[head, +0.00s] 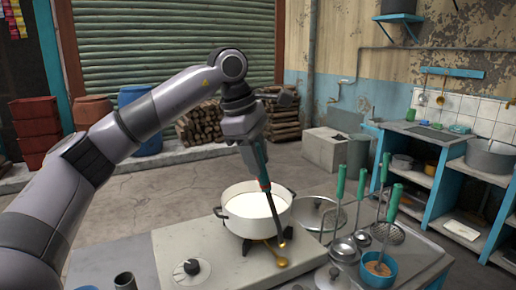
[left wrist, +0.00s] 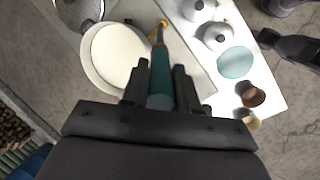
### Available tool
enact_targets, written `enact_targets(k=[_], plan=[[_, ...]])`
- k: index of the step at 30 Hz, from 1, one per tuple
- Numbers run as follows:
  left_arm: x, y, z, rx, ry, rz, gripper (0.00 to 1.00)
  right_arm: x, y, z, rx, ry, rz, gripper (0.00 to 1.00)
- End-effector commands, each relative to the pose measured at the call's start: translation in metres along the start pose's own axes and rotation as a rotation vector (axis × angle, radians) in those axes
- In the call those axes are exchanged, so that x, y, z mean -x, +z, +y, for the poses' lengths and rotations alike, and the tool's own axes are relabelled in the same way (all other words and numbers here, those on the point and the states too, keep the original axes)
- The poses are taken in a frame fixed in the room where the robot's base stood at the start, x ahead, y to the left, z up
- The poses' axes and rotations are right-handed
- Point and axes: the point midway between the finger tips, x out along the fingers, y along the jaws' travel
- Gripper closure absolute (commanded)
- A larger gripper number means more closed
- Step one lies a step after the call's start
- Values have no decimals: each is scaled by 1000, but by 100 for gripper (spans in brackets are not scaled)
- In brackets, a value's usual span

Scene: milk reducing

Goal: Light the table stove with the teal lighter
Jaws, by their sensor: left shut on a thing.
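My left gripper (head: 256,150) is shut on the teal lighter (head: 263,171), whose grip also shows between the fingers in the left wrist view (left wrist: 160,80). The lighter tilts down, and its dark nozzle ends in an orange-brown tip beside the right front of the white pot (head: 243,225). The pot holds white liquid and stands on the table stove (head: 170,243). A brass piece (head: 281,261) sticks out in front of the burner, just below the tip. I cannot tell whether they touch. The burner is mostly hidden under the pot, and no clear flame shows. My right gripper is not in view.
The stove knob (head: 190,267) is at the front left. A blue cup (head: 378,280) stands at the front right. A blue shelf unit (head: 425,165) is beyond.

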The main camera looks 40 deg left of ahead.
Motion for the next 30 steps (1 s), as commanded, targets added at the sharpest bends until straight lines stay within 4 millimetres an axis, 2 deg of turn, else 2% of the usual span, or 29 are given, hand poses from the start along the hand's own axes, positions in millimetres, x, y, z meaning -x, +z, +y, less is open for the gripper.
enact_targets(k=[8,21,30], plan=[[-4,-1,-1,-1,1,-1,100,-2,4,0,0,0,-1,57],[-46,-9,-11,-1,0,-1,100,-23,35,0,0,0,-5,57],[-47,-9,-12,0,1,-1,100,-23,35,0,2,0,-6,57]])
